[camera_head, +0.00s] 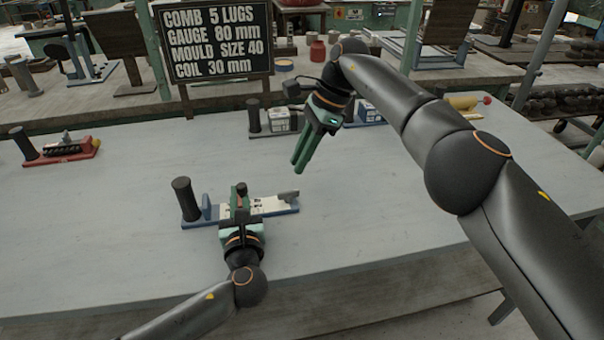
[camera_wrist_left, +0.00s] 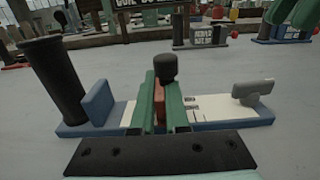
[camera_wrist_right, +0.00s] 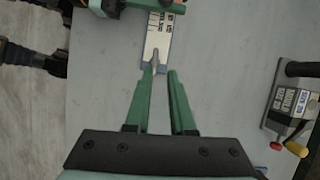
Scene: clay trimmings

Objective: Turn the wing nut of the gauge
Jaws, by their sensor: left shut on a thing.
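The gauge (camera_head: 285,205) lies on the grey table, with a blue base, a black post at its left end and a white scale; it also shows in the left wrist view (camera_wrist_left: 250,118). A grey wing-shaped piece, apparently the wing nut (camera_wrist_left: 253,89), stands at its right end; it also shows in the head view (camera_head: 289,196). My left gripper (camera_head: 240,202) is shut on the gauge's reddish-brown slider (camera_wrist_left: 160,105), below a black knob (camera_wrist_left: 165,68). My right gripper (camera_head: 301,166) is open and empty above the table, up and right of the wing nut.
A red-based tool (camera_head: 62,155) lies at the table's left. A tool with a white block (camera_head: 283,120) and one with a blue block (camera_head: 369,113) stand along the back edge. A sign (camera_head: 215,40) reads gauge 80 mm. The table front and right are clear.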

